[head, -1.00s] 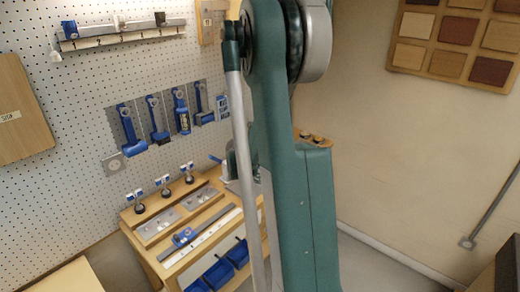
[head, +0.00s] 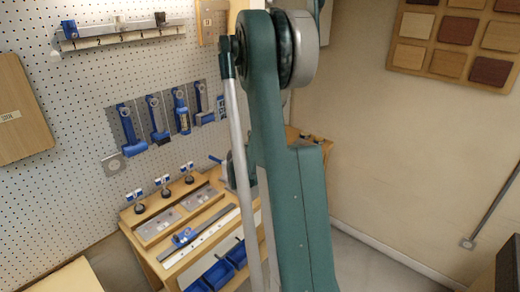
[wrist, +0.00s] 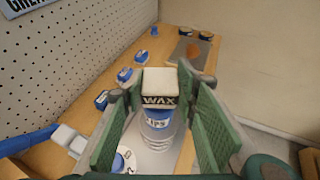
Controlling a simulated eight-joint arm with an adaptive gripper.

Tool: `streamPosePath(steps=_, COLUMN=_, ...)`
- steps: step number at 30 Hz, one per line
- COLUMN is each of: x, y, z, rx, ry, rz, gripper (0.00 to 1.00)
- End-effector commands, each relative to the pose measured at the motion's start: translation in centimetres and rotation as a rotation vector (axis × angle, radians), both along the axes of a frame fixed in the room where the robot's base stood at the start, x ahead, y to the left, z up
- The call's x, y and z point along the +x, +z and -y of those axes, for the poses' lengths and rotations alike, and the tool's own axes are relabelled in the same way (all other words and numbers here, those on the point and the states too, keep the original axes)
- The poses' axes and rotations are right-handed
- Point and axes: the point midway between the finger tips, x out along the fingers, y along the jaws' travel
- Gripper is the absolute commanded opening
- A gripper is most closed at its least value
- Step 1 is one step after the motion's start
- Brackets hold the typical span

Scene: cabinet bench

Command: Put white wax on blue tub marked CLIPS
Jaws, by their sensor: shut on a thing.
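A pale block of white wax (wrist: 160,85) with a black WAX label sits between the fingertips of my gripper (wrist: 159,92) in the wrist view. The green-padded fingers are shut on it from both sides. Directly below it in that view is a round tub (wrist: 157,126) with a blue label showing "IPS"; the rest of the word is hidden. The wax overlaps the tub's top in the picture, so I cannot tell whether they touch. In the head view my arm hides or cuts off the gripper, the wax and this tub.
A wooden bench (head: 152,236) carries a ruler, rails and several small knobs. Blue bins (head: 218,273) hang at its front. Blue tools (head: 157,122) hang on the pegboard (head: 70,170). In the wrist view, blue-and-white pieces (wrist: 124,75) stand left of the tub.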

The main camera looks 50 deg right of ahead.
Motion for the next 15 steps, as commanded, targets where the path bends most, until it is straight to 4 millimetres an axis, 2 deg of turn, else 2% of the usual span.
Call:
streamPosePath(steps=6, x=0.01, y=-0.43, z=0.00, rx=0.000, ry=0.000, rz=0.000, gripper=0.17)
streamPosePath(steps=7, x=0.01, y=-0.34, z=0.00, rx=0.000, ry=0.000, rz=0.000, gripper=0.34)
streamPosePath(steps=9, x=0.00, y=-0.30, z=0.01, rx=0.000, ry=0.000, rz=0.000, gripper=0.43)
streamPosePath(steps=15, x=0.00, y=-0.29, z=0.01, rx=0.000, ry=0.000, rz=0.000, gripper=0.45)
